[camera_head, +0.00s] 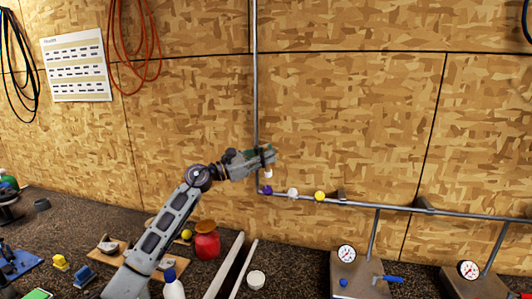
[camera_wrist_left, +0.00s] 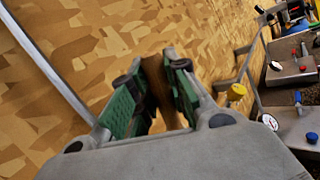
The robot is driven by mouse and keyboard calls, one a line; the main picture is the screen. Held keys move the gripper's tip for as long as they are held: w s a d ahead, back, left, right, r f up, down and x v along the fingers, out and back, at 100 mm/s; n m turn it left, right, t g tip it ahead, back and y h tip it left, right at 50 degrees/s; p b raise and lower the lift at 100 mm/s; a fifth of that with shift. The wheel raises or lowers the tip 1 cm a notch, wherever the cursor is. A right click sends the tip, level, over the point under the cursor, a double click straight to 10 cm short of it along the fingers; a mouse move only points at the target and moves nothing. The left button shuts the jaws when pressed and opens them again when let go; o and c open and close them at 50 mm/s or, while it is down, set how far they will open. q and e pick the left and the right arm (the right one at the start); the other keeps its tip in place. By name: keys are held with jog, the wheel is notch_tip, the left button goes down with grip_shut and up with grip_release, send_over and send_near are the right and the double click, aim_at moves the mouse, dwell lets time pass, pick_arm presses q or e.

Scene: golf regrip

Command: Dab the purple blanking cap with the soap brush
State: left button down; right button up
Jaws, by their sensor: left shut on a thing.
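The purple blanking cap (camera_head: 267,190) sits on the grey pipe at its bend, low on the wooden wall. My left gripper (camera_head: 266,157) is just above it. It is shut on the soap brush, whose pale tip (camera_head: 268,173) points down from the fingers, close above the cap; I cannot tell whether they touch. In the left wrist view, the green-padded fingers (camera_wrist_left: 157,98) stand around a brown strip that looks like the brush handle. The purple cap cannot be made out there. My right gripper is not in view.
A white cap (camera_head: 292,193) and a yellow cap (camera_head: 320,196) sit along the pipe to the right. Gauge stands (camera_head: 358,280) are at lower right. A red jar (camera_head: 206,243), a white bottle (camera_head: 173,286) and a white tub (camera_head: 256,279) stand on the dark bench.

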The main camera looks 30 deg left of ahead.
pick_arm(q)
jog(key=shift+f+b, duration=0.45)
jog(key=shift+f, duration=0.8)
jog(key=shift+f, duration=0.25)
dwell(0.9)
jog(key=shift+f+b, duration=0.1)
jog(key=shift+b, duration=0.55)
dwell(2.1)
jog(key=shift+r+p, duration=1.8)
jog(key=shift+r, duration=1.8)
